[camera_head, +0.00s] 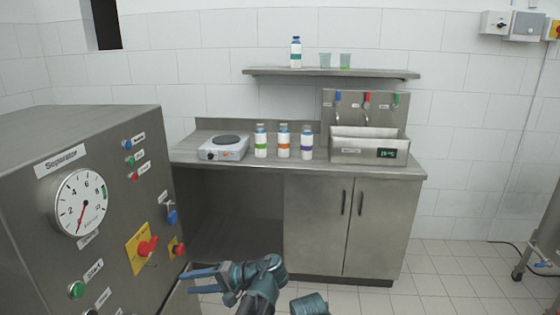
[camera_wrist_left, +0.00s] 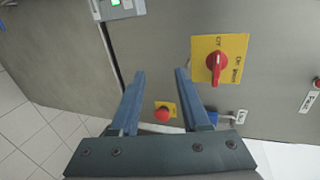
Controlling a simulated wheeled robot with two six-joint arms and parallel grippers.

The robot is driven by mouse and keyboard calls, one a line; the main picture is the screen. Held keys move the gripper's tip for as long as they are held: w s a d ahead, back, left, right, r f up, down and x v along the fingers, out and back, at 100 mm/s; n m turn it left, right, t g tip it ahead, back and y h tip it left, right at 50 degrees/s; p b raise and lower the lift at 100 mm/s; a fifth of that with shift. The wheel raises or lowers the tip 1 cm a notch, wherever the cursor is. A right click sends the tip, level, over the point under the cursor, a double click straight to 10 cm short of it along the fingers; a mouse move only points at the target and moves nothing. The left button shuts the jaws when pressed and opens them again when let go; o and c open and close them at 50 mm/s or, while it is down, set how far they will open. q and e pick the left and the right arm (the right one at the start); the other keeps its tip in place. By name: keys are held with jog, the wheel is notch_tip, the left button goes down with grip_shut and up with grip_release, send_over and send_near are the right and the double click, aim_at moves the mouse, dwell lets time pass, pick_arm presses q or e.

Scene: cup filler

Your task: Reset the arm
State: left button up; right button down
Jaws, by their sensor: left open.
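My left gripper (camera_head: 187,282) is open and empty in front of the lower right part of the separator's front panel (camera_head: 120,200). Its two blue fingers point left toward the panel. In the left wrist view the open fingers (camera_wrist_left: 160,73) show with a red button on a small yellow plate (camera_wrist_left: 163,114) visible between them, apart from both. A red rotary switch on a yellow plate (camera_wrist_left: 216,68) lies right of the fingers. In the head view this switch (camera_head: 147,246) is up and left of the gripper. My right gripper is not in view.
The separator has a round gauge (camera_head: 82,203) and several buttons. Behind stands a steel counter (camera_head: 300,172) with a hot plate (camera_head: 224,148), bottles and a basin (camera_head: 368,146). A shelf (camera_head: 330,73) above holds a bottle and two cups. Tiled floor on the right is mostly free.

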pick_arm(q)
jog(key=s+f+h, duration=0.4)
jog(key=f+h, duration=0.3)
jog(key=f, duration=0.4)
jog(key=s+d+f+n+h, duration=0.1)
jog(key=s+d+f+h, duration=0.25)
jog(key=d+h, duration=0.4)
jog(key=s+d+r+m+g+y+p, duration=0.1)
jog(key=s+d+r+m+p, duration=0.2)
jog(key=d+r+p, duration=0.7)
jog(key=shift+s+d+r+m+p, duration=0.25)
jog(key=shift+s+d+p, duration=0.25)
jog(key=shift+s+d, duration=0.5)
